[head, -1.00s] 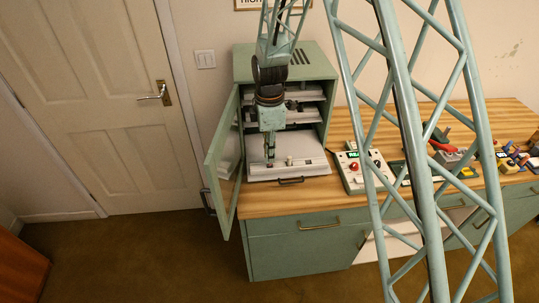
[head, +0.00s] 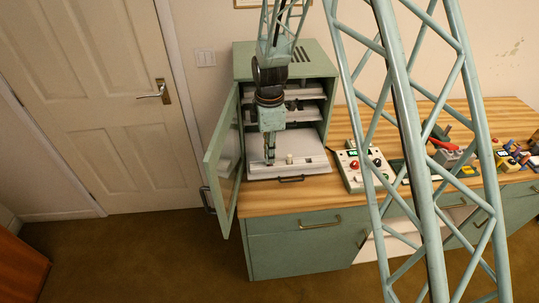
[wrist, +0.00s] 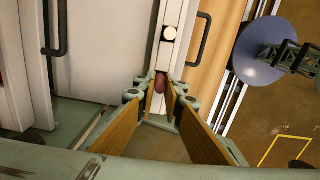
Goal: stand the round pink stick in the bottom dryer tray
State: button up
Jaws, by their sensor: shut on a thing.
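The bottom dryer tray (head: 308,170) is a white tray pulled out at the front of the green dryer; its pale front rail shows in the wrist view (wrist: 182,52). My gripper (head: 269,161) points down over the left part of that rail. In the wrist view my gripper (wrist: 165,92) is shut on the round pink stick (wrist: 161,82), whose dark pink end shows between the fingertips at the rail. Its lower end is hidden, so I cannot tell whether it touches the tray. A cream round stick (head: 289,159) stands upright in the rail to the right.
The dryer's glass door (head: 223,160) stands open at the left. Upper trays (head: 305,91) sit above the bottom one. A control box (head: 355,170) with a red button is to the right on the wooden worktop (head: 285,197). Tools and small blocks lie farther right.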

jog(key=shift+f+b, duration=0.4)
jog(key=shift+f, duration=0.1)
dwell(0.8)
jog(key=o, duration=0.8)
jog(key=shift+r, duration=0.1)
jog(key=shift+r+p, duration=1.55)
jog(key=shift+r, duration=2.35)
